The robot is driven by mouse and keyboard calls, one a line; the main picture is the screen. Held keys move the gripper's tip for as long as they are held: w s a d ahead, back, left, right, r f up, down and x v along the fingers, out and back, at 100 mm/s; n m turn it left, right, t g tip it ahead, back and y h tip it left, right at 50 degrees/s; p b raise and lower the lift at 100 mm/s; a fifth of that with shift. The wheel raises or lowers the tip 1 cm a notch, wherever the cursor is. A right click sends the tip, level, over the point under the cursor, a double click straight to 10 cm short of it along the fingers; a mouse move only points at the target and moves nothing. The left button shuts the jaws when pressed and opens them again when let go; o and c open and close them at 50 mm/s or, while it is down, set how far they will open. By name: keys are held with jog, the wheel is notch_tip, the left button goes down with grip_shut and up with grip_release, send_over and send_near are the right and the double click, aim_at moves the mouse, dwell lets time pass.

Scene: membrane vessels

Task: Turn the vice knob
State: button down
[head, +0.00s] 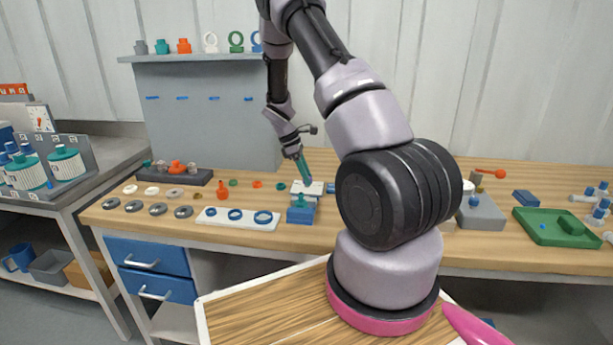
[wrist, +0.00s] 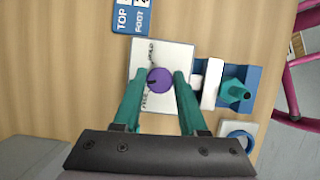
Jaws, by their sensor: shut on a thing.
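The purple knob (wrist: 159,80) sits on a white plate (wrist: 162,52) with small dark lettering beside it, seen in the wrist view. A dark mark shows on the knob's left part. My gripper (wrist: 162,77) has its two teal fingers on either side of the knob and is shut on it. A white jaw piece (wrist: 211,84) and a blue block (wrist: 236,100) holding a teal part (wrist: 235,91) stand to the right of the plate. In the head view, my gripper (head: 304,178) points down at the vice (head: 309,188); the knob is hidden there.
A blue label plate (wrist: 129,15) lies above the white plate in the wrist view. In the head view, a white board with blue rings (head: 212,217) lies left of the vice. A grey block (head: 480,212) and a green tray (head: 557,229) stand to the right.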

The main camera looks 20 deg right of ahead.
jog(key=m+g+y, duration=0.1)
jog(key=m, duration=0.2)
jog(key=shift+w+d+m, duration=0.1)
jog(key=shift+m, duration=0.3)
jog(key=m+y, duration=0.1)
jog(key=m, duration=0.2)
jog(key=shift+m+g, duration=0.3)
jog(key=m+y, duration=0.1)
jog(key=m, duration=0.2)
jog(key=shift+m+y, duration=0.3)
jog(key=shift+y, duration=0.1)
jog(key=shift+d+m+y, duration=0.1)
jog(key=shift+m+y, duration=0.6)
jog(key=shift+m, duration=1.2)
jog(key=shift+c, duration=2.2)
grip_release()
jog(key=shift+r, duration=0.1)
